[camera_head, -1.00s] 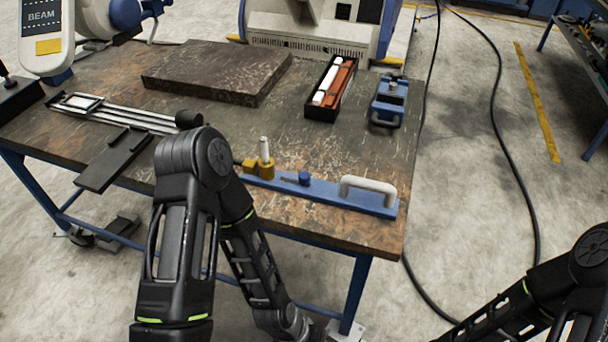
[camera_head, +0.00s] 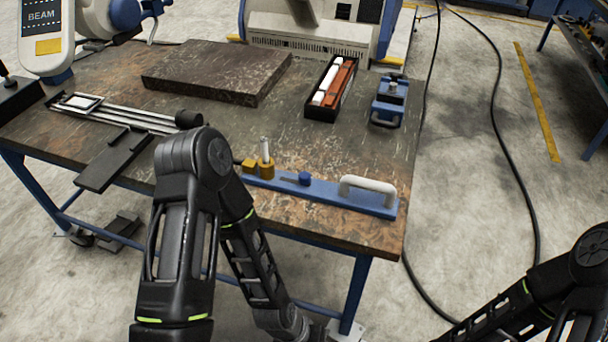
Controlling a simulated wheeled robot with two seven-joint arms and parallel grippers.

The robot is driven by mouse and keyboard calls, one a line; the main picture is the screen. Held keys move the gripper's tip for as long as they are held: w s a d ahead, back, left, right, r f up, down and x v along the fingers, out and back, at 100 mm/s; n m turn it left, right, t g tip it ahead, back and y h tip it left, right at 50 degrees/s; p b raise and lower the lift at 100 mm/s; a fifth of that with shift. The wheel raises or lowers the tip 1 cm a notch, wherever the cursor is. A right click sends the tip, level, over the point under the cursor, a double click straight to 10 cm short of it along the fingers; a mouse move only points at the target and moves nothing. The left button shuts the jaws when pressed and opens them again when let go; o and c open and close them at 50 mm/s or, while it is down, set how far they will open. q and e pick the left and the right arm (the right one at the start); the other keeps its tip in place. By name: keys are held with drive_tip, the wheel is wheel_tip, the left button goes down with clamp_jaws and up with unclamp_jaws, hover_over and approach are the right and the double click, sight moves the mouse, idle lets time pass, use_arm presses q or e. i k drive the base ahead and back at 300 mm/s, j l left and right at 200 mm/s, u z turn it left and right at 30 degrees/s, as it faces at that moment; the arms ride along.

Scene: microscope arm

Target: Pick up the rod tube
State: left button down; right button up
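A thin pale upright rod (camera_head: 265,146) stands in a brass holder (camera_head: 267,169) on a long blue bar near the table's front edge. White tubes (camera_head: 325,84) lie beside a red-orange bar in a black open box (camera_head: 322,114) further back. I cannot tell for sure which of these is the rod tube. My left arm bends at its elbow in front of the table, and its forearm runs down to the bottom edge. My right arm shows at the lower right. Neither gripper is in view, and neither arm touches the tubes or the rod.
The blue bar (camera_head: 335,194) carries a blue knob (camera_head: 305,179) and a white handle (camera_head: 368,187). A blue clamp block (camera_head: 389,102) stands right of the box. A dark slab (camera_head: 215,72) and metal rails (camera_head: 120,115) lie left. The table between slab and bar is clear.

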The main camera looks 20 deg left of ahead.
sight(263, 139)
drive_tip(key=i+u, duration=0.15)
drive_tip(key=u, duration=0.85)
drive_tip(key=z, duration=1.65)
drive_tip(key=k+j, duration=0.55)
drive_tip(key=j, duration=0.15)
